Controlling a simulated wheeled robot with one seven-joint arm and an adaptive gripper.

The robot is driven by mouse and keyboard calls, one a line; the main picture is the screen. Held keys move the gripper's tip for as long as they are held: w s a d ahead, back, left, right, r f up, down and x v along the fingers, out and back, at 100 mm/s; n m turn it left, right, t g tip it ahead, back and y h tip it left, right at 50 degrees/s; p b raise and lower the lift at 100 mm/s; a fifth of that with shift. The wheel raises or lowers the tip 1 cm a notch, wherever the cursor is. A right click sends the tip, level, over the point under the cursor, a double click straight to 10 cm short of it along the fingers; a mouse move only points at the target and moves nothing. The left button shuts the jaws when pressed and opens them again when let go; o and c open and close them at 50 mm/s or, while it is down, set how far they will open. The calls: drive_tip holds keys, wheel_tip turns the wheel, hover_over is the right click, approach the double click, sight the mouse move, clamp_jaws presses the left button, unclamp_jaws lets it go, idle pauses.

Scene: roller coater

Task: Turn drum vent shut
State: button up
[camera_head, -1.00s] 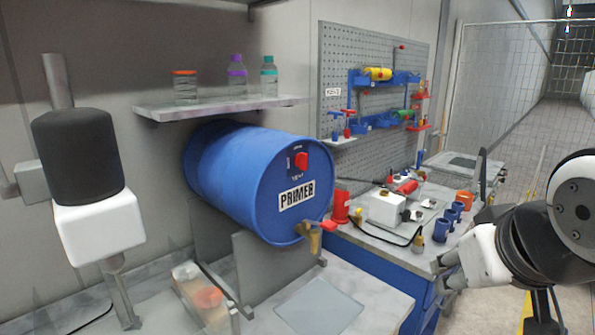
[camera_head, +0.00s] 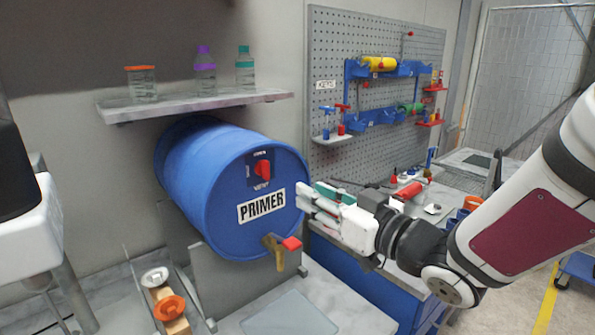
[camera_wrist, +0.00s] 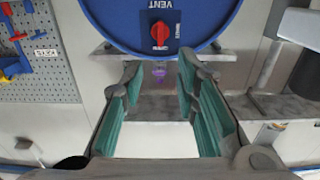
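The blue drum (camera_head: 205,180) lies on its side on a cradle, its round end carrying a white PRIMER label. The vent is a red knob (camera_head: 263,169) on a dark plate near the top of that end, with VENT printed on it. In the wrist view the red knob (camera_wrist: 160,33) is at the top centre, upside down, beyond the fingertips. My gripper (camera_head: 310,203) is in front of the drum end, below and right of the knob, apart from it. In the wrist view my gripper (camera_wrist: 158,85) has its green-padded fingers wide apart with nothing between them.
A brass tap with a red handle (camera_head: 291,243) sticks out low on the drum end, below my gripper. A shelf (camera_head: 200,104) with several bottles is above the drum. A pegboard (camera_head: 440,60) and a cluttered bench are at the right.

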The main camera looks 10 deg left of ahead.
sight(268, 170)
drive_tip(key=b+x, duration=0.2)
drive_tip(key=b, duration=0.3)
drive_tip(key=shift+w+a+b, duration=0.25)
drive_tip(key=shift+w+b, duration=0.05)
drive_tip(key=shift+w, duration=0.05)
drive_tip(key=shift+f+b, duration=0.1)
drive_tip(key=shift+b, duration=0.2)
drive_tip(key=p+x, duration=0.1)
drive_tip(key=x, duration=1)
drive_tip(key=shift+s, duration=0.15)
clamp_jaws()
